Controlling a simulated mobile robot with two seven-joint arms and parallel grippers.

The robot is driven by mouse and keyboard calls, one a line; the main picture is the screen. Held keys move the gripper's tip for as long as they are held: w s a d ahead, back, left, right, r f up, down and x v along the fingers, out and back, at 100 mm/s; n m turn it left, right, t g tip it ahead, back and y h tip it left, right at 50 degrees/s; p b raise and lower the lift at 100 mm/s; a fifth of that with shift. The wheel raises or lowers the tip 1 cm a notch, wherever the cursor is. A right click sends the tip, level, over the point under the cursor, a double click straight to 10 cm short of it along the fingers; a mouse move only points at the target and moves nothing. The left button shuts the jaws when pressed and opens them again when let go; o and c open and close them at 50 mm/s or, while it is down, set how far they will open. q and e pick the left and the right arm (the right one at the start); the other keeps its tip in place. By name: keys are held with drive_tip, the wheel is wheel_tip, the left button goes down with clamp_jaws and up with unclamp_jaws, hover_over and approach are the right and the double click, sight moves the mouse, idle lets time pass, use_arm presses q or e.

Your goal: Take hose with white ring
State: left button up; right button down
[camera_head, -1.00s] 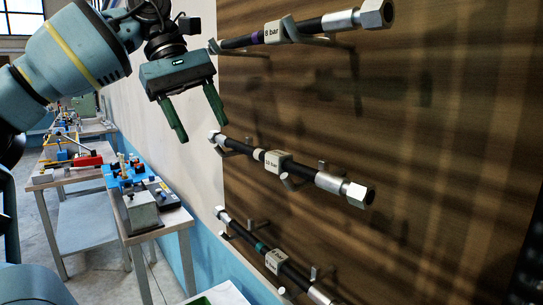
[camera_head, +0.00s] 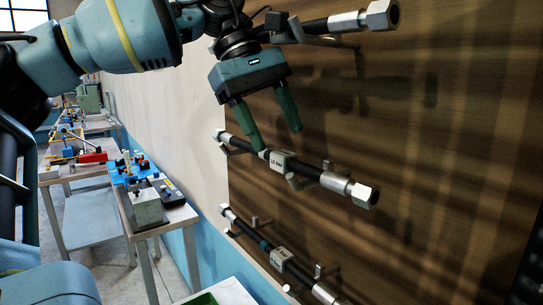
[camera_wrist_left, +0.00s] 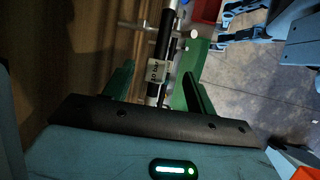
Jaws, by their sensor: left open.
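The hose with the white ring is the middle one on the brown board (camera_head: 455,130). It is black with metal end fittings, and its white label (camera_head: 281,161) is next to the ring. My left gripper (camera_head: 278,138) is open, its two green fingers pointing down just above this hose in the head view. The left fingertip overlaps the hose close to the ring; I cannot tell whether it touches. In the left wrist view a labelled black hose (camera_wrist_left: 165,40) shows between the open fingers (camera_wrist_left: 160,78). My right gripper is not in view.
An upper hose (camera_head: 345,22) is partly hidden behind my left arm. A lower hose (camera_head: 300,275) with a green ring hangs below. Each rests on pegs sticking out of the board. Workbenches with tools, one with a blue fixture (camera_head: 130,170), stand at the left.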

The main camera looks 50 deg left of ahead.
sight(287, 155)
use_arm(q)
drive_tip(key=x, duration=0.4)
drive_tip(key=shift+w+d+f, duration=0.1)
drive_tip(key=shift+d+f, duration=0.1)
drive_tip(key=shift+f, duration=0.15)
clamp_jaws()
